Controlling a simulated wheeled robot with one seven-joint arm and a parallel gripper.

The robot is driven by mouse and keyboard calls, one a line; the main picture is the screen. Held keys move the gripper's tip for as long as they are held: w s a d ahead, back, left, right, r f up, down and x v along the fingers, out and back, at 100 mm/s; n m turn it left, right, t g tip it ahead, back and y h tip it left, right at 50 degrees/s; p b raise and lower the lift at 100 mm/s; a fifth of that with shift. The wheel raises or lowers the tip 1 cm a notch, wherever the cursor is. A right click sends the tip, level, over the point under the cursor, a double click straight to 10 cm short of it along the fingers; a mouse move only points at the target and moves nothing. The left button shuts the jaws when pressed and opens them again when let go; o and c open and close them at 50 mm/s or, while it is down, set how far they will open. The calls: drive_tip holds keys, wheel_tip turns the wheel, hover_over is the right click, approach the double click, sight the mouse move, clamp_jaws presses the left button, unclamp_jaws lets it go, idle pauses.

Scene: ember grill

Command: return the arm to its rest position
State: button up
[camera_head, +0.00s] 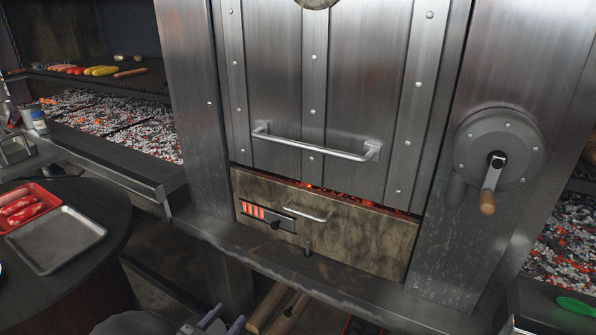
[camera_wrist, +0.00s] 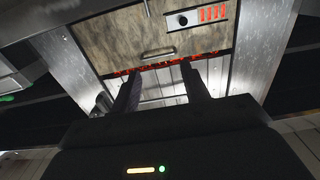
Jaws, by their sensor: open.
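My gripper (camera_head: 226,318) shows at the bottom edge of the head view, low in front of the grill's front ledge. Its two purple-grey fingers are apart with nothing between them. The wrist view looks past the open fingers of my gripper (camera_wrist: 160,84) toward the grill front, which appears upside down. The fingers look clear of the grill. Most of my arm is outside the head view.
The grill has a closed metal door with a bar handle (camera_head: 313,146), a lower drawer panel (camera_head: 350,240) and a crank (camera_head: 489,190). A front ledge (camera_head: 290,268) juts out. At left, a round table holds a red tray (camera_head: 52,193) and a metal tray (camera_head: 57,240). Coals glow on both sides.

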drive_tip(key=w+d+r+n+g+y, duration=0.3)
drive_tip(key=w+d+g+y, duration=0.2)
drive_tip(key=w+d+y, duration=0.6)
drive_tip(key=s+d+r+n+g+h, duration=0.25)
drive_tip(key=s+d+g, duration=0.55)
drive_tip(key=s+d, duration=1.1)
wheel_tip(320, 180, up, 22)
drive_tip(key=w+d+p, duration=0.1)
drive_tip(key=w+p, duration=0.1)
drive_tip(key=p, duration=2)
drive_tip(key=shift+w+f, duration=0.25)
drive_tip(key=shift+w, duration=0.1)
drive_tip(key=shift+d, duration=0.1)
